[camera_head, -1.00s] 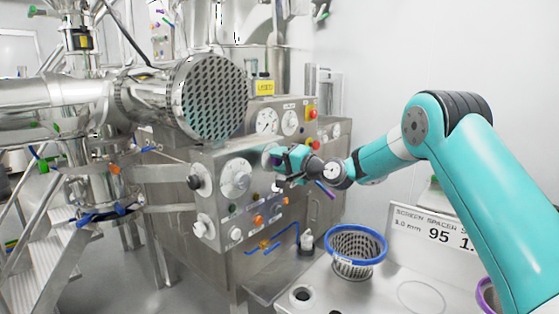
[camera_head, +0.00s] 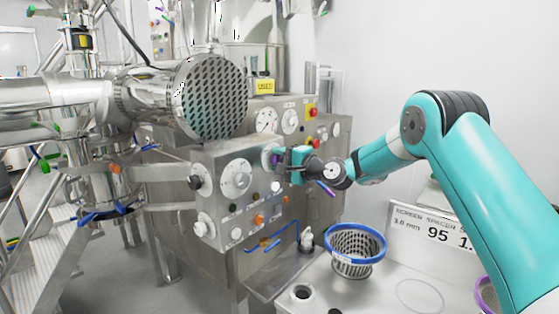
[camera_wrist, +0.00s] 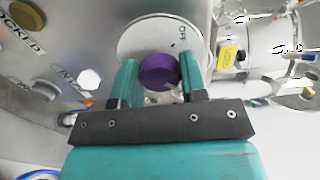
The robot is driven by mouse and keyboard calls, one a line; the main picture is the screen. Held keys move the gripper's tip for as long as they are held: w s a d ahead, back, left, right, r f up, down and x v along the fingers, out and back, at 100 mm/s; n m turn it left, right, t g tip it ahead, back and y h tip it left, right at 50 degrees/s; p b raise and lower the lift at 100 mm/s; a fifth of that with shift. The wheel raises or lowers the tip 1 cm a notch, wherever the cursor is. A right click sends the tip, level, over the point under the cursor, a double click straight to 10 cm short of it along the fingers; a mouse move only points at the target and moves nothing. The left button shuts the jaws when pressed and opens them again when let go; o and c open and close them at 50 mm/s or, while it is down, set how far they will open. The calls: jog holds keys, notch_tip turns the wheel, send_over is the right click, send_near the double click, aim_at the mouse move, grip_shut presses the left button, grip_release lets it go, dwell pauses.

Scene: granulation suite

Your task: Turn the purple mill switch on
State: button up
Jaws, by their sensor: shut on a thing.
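The purple mill switch (camera_wrist: 158,71) is a round knob on a pale round dial plate in the wrist view, with "OFF" lettering at the plate's upper right. In the head view the switch (camera_head: 274,160) is mostly hidden by my gripper (camera_head: 284,162) at the right part of the steel control panel. My gripper (camera_wrist: 158,76) has its two teal fingers on either side of the knob and is shut on it. The knob's pointer is hard to make out.
Other dials and coloured buttons crowd the panel (camera_head: 220,170), including a large white dial (camera_head: 236,178) to the left. A blue-rimmed basket (camera_head: 356,244) stands on the bench below my arm. A perforated drum (camera_head: 212,98) juts out above the panel.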

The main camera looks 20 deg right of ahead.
jog(key=o, duration=0.9)
jog(key=shift+o, duration=0.2)
jog(key=b+v, duration=0.7)
jog(key=v, duration=1)
jog(key=shift+s+d, duration=0.15)
